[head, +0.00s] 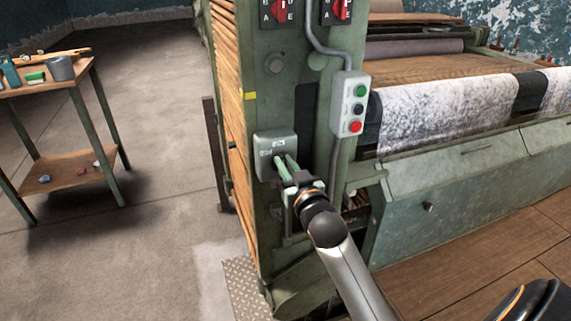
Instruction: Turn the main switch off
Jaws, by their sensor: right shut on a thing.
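A grey switch box (266,147) with small lettering, too small to read, sits on the green machine post and appears to be the main switch. My right gripper (287,167) is at the front of this box, its arm reaching up from the lower right. It is shut on the box's lever, which is mostly hidden by the gripper, so its exact position is hard to tell. My left gripper is out of view.
Two red rotary knobs (341,9) sit above on the post. A button box (350,104) with green, dark and red buttons hangs close right of the switch. A wooden table (84,76) with small items stands at left. Open floor (150,110) lies between.

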